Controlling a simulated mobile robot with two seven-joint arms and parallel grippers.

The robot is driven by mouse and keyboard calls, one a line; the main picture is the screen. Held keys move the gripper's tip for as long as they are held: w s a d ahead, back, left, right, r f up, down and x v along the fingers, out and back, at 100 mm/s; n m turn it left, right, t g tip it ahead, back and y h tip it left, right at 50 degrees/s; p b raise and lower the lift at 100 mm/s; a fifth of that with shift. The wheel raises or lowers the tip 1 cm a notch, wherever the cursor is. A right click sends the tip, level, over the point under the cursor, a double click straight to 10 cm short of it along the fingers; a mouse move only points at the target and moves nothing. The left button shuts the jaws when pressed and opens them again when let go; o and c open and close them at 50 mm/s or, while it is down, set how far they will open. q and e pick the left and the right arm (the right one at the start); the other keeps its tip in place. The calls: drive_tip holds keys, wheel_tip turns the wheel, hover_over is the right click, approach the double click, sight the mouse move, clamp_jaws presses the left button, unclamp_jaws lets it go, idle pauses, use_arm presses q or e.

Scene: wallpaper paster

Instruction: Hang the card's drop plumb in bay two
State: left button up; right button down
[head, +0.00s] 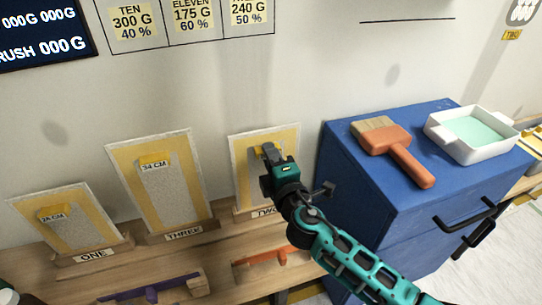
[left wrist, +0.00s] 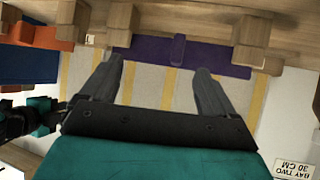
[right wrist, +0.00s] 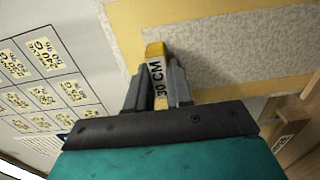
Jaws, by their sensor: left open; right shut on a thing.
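Three grey wallpaper drops with yellow edges lean upright in wooden stands: the 26 cm-looking one in stand ONE (head: 72,219), the 34 CM one in stand THREE (head: 168,195), and one in stand TWO (head: 243,168). My right gripper (head: 270,154) is at the drop in stand TWO. In the right wrist view its fingers (right wrist: 157,78) are shut on the yellow tab marked 30 CM (right wrist: 155,50). A card reading BAY TWO 30 CM (left wrist: 294,170) shows upside down in the left wrist view. My left gripper (left wrist: 158,68) is open and empty, facing yellow-striped grey sheet.
A blue cabinet (head: 350,175) stands right of the stands, bearing an orange-handled brush (head: 402,158) and a white tray of pale green paste (head: 507,143). A purple tool (head: 150,291) and an orange tool (head: 272,257) are on the wooden bench below.

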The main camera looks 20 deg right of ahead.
use_arm(q)
drive_tip(key=shift+y, duration=0.4)
drive_tip(key=a+r+p, duration=0.1)
drive_tip(key=p, duration=0.2)
drive_tip(key=s+a+r+p, duration=0.1)
drive_tip(key=r+p, duration=0.1)
drive_tip(key=p, duration=0.1)
drive_tip(key=shift+s+a+r, duration=0.1)
drive_tip(key=shift+r, duration=0.1)
idle(0.6)
